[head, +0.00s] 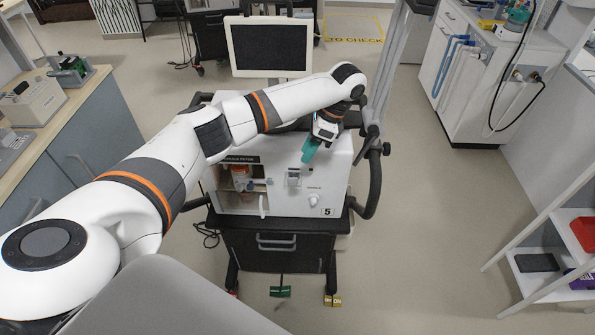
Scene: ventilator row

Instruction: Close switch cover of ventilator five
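Ventilator five (273,201) is a white box on a dark cart, with a "5" label at its lower right front corner. A small grey and clear fitting (293,177), which looks like the switch and its cover, is on the front right of centre. The cover's exact angle is too small to tell. My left gripper (309,151), with teal fingertips, hangs above and slightly right of this fitting, apart from it in the picture. The fingers overlap in this view, so their gap cannot be seen. My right gripper is out of view.
A monitor (269,46) stands behind the ventilator. A white knob (314,201) sits low on the front, and a dark curved handle (374,181) is at the right side. A bench is at left, a white cabinet (487,83) at upper right, shelves at lower right. Floor between is clear.

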